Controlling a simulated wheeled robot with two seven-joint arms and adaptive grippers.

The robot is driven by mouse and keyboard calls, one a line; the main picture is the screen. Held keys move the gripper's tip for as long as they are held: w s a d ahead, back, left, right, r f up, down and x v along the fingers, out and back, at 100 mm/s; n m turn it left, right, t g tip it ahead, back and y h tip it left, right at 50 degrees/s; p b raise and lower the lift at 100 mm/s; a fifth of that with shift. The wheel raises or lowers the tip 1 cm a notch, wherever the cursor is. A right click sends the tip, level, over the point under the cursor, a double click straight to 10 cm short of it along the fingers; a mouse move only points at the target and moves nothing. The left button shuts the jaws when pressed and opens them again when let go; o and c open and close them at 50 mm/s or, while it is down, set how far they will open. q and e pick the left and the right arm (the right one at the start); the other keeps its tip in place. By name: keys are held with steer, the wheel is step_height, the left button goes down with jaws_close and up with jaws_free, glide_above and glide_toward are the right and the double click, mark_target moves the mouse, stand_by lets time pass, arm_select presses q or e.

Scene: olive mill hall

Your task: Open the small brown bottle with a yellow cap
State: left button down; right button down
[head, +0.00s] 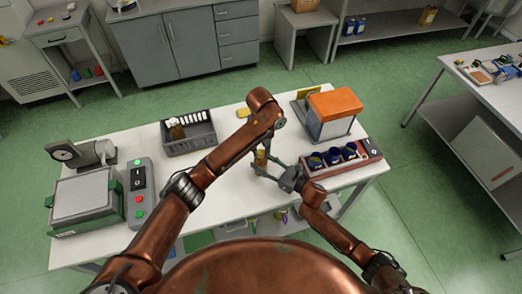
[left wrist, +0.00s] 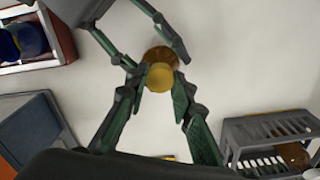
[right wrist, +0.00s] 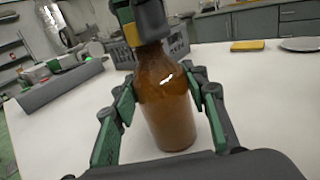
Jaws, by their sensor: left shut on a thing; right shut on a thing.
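The small brown bottle (right wrist: 168,105) stands upright, or nearly so, at the table's middle; it is small in the head view (head: 261,160). My right gripper (right wrist: 166,92) is shut on its body, one finger on each side. The yellow cap (left wrist: 159,77) shows from above in the left wrist view, overlapping the brown bottle (left wrist: 160,54). My left gripper (left wrist: 158,82) is shut on the cap from above. In the right wrist view the left gripper's fingers hide most of the cap and the bottle's mouth, so I cannot tell whether the cap sits on the neck.
A dark grey crate (head: 190,146) with a brown bottle and white items stands behind left. An orange-topped machine (head: 332,115) and a red rack (head: 352,168) of blue cups stand right. A button box (head: 139,192) stands left. A yellow pad (head: 243,113) lies behind my arms.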

mark_target(261, 152)
arm_select(q)
steer(key=shift+r, duration=0.15)
arm_select(e)
steer(key=shift+d+f, duration=0.1)
steer(key=shift+f, duration=0.2)
arm_select(q)
steer(key=shift+r, duration=0.9)
steer(key=shift+r, duration=0.1)
steer(key=shift+r, duration=1.9)
arm_select(e)
steer(key=c, duration=1.5)
jaws_free()
steer(key=shift+c, duration=0.2)
steer(key=o, duration=0.5)
steer(key=shift+r, duration=0.25)
steer(key=shift+c, duration=0.2)
